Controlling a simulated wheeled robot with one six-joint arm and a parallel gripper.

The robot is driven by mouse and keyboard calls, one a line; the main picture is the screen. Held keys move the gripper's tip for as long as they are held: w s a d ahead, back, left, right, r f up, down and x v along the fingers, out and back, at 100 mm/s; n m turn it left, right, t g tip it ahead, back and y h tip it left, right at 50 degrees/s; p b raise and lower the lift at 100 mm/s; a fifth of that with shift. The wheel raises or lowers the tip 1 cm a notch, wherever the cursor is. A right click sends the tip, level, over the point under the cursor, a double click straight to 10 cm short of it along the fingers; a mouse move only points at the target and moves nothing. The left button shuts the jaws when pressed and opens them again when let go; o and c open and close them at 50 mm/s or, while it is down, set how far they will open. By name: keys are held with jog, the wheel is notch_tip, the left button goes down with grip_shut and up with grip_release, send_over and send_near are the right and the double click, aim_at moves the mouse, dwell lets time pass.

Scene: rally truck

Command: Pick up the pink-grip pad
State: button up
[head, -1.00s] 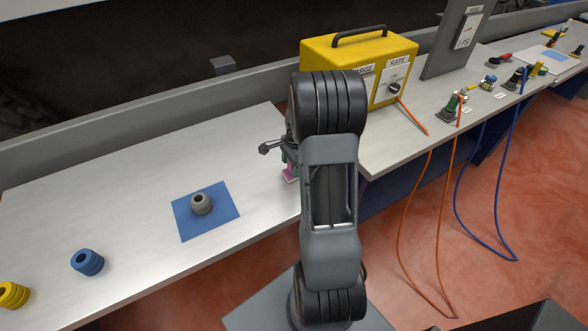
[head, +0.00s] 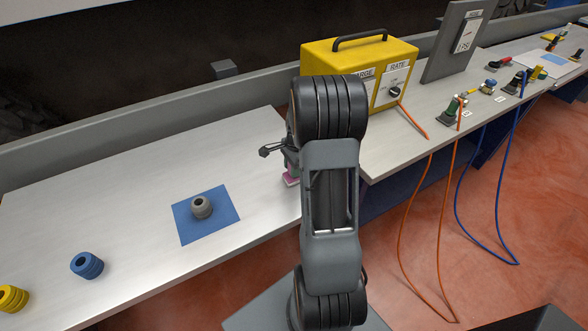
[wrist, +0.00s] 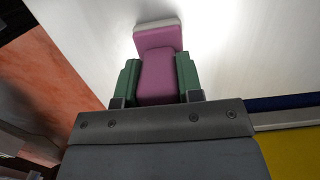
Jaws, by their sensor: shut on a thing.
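The pink-grip pad (wrist: 158,70) shows in the wrist view as a pink grip with a wider pink head and a pale edge at its far end. My gripper (wrist: 158,80) has its two green fingers on either side of the pink grip, shut on it. In the head view a small part of the pad (head: 291,180) shows at the bench's front edge, beside my arm. My arm hides most of the gripper and the pad there. I cannot tell whether the pad touches the bench.
A grey ring (head: 202,207) sits on a blue mat (head: 183,224) on the bench. A blue ridged piece (head: 87,265) and a yellow one (head: 12,298) lie at left. A yellow box (head: 330,62) stands behind my arm. Orange hoses (head: 402,240) hang off the bench at right.

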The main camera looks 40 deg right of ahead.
jog(key=shift+r, duration=0.35)
notch_tip(320, 180, up, 2)
jog(key=shift+r, duration=0.2)
jog(key=s+a+r+b, duration=0.2)
jog(key=s+a+r, duration=0.3)
jog(key=s+r, duration=0.4)
jog(key=s, duration=0.4)
jog(key=shift+a+r, duration=0.2)
jog(key=shift+r, duration=0.1)
jog(key=o, duration=0.5)
jog(key=shift+c, duration=0.2)
jog(key=c, duration=0.5)
